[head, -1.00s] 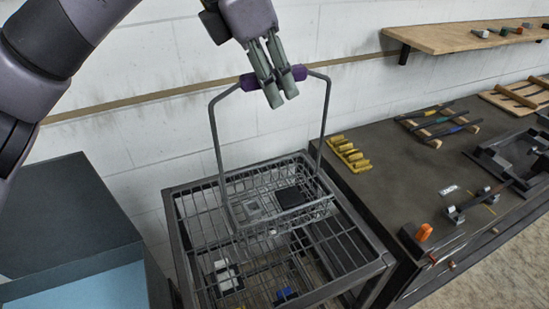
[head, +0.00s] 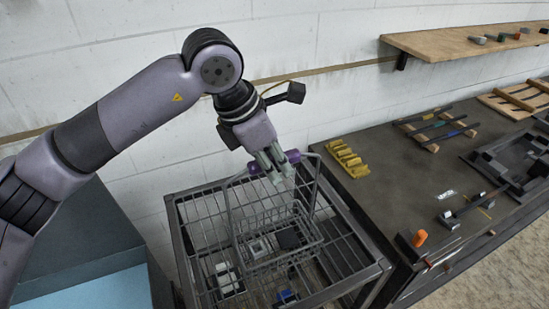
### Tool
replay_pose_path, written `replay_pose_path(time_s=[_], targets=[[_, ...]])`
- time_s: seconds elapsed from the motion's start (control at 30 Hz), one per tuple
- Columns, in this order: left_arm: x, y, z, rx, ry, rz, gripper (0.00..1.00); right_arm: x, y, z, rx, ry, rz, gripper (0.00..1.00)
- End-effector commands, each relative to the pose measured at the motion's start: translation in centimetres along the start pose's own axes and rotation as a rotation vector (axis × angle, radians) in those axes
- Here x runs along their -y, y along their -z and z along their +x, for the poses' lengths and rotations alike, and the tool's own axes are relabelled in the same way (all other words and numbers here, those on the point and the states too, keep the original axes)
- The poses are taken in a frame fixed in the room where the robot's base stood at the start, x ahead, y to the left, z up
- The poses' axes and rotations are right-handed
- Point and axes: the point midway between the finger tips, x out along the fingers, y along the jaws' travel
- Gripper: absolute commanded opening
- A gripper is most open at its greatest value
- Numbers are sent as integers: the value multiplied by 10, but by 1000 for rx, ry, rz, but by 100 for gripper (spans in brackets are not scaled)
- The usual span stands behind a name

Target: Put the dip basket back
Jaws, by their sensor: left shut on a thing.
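The dip basket (head: 275,238) is a grey wire basket with a tall handle and a purple grip (head: 293,156). It hangs upright within the outline of the dark wire rack stand (head: 358,279). I cannot tell whether its bottom touches anything. Inside it lie a dark square piece (head: 290,238) and a light grey piece (head: 258,248). My left gripper (head: 276,172) is shut on the purple grip at the top of the handle, and its fingers hide part of that grip. My right gripper is not in view.
A dark workbench (head: 385,185) stands right of the rack, with yellow blocks (head: 346,158), an orange knob (head: 419,238) and tool holders. A wooden shelf (head: 450,40) is on the wall above. A dark bin with a light blue inside (head: 95,290) stands at the left.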

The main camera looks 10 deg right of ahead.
Motion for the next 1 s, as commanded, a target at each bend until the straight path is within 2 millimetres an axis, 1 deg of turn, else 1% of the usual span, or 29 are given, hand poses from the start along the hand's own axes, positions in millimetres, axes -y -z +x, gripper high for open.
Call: replay_pose_path(time_s=[0.13,0.27,0.3,0.6,0.87,0.97,1.0], targets=[[-1,-2,-3,7,-4,1,0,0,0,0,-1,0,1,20],[-1,-1,0,7,-4,1,0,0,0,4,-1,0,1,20],[0,0,2,2,-2,0,18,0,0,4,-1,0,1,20],[0,0,1,2,-2,0,37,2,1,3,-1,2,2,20],[0,0,0,2,-2,0,37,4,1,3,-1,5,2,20],[0,-2,-3,2,-2,0,37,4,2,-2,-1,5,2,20],[-1,-1,-5,3,-4,0,37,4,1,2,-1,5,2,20]])
